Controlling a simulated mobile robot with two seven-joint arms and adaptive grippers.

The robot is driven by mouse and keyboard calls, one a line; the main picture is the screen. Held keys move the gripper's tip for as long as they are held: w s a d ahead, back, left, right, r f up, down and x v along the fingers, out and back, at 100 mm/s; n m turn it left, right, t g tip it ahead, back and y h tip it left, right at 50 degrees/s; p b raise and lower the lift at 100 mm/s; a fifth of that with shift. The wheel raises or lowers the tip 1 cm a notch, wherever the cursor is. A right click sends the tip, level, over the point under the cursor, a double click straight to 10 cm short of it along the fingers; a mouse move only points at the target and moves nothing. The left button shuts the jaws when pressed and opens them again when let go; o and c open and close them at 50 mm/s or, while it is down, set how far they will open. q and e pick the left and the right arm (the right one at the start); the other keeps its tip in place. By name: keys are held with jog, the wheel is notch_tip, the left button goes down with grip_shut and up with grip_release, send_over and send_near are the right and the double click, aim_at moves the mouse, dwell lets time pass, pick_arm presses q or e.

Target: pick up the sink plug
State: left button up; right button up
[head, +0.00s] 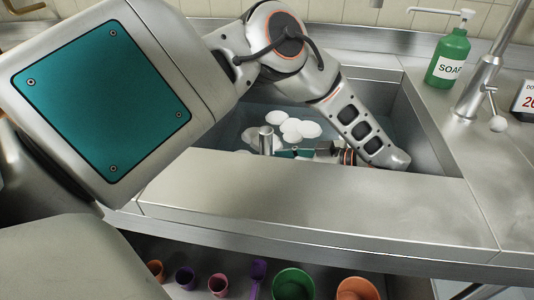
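A short upright metal cylinder (266,140) stands in the sink's water, left of my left gripper; it may be the sink plug, but I cannot be sure. My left arm reaches over the sink and bends down into it. My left gripper (285,152) is low in the sink, pointing left towards the cylinder. The sink's front rim and the arm hide part of it, so I cannot tell whether its fingers touch or hold the cylinder. My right gripper is not in view.
The sink (428,125) holds water with white foam clumps (291,128). A green soap bottle (448,58) and a tap (474,85) stand to the right. A shelf below the front ledge holds small cups, a green bucket (293,284) and an orange one (357,289).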

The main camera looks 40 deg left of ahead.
pick_arm(q)
jog(key=a+f, duration=0.2)
jog(key=a, duration=0.1)
jog(key=shift+s+a+f+b, duration=0.15)
jog(key=shift+f+b, duration=0.05)
jog(key=shift+b, duration=0.2)
jog(key=shift+s+a, duration=0.1)
jog(key=shift+a, duration=0.2)
grip_shut()
jog(key=shift+r, duration=0.15)
